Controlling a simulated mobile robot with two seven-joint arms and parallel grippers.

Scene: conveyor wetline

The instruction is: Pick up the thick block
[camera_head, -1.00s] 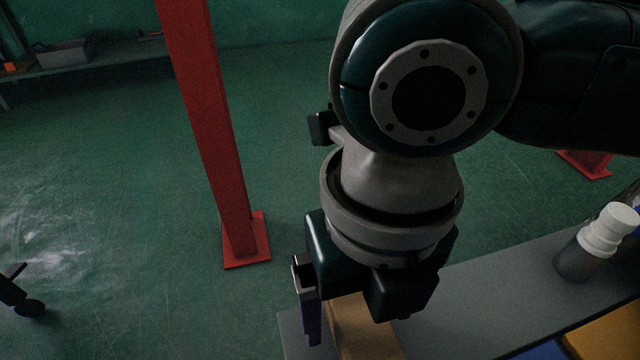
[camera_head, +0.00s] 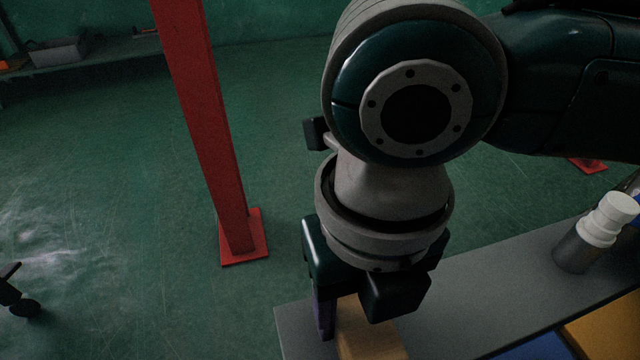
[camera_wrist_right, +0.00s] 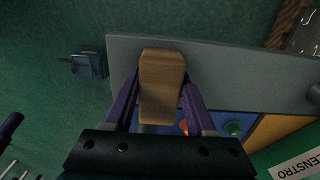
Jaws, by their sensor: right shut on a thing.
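The thick block (camera_head: 366,334) is light wood, at the bottom of the head view under my right gripper. It also shows in the right wrist view (camera_wrist_right: 162,84), between the two purple fingers. My right gripper (camera_head: 338,322) points down and is shut on the block, with a finger along its left side. In the right wrist view my right gripper (camera_wrist_right: 160,100) has a finger on each side of the block. The block is over or on a grey ledge (camera_head: 465,308); I cannot tell whether it touches it. My left gripper is not in view.
A grey and white bottle-shaped part (camera_head: 596,235) stands on the ledge at right. A yellow panel (camera_head: 606,335) and a blue panel (camera_head: 535,348) lie in front of the ledge. A red post (camera_head: 205,130) rises from the green floor at left.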

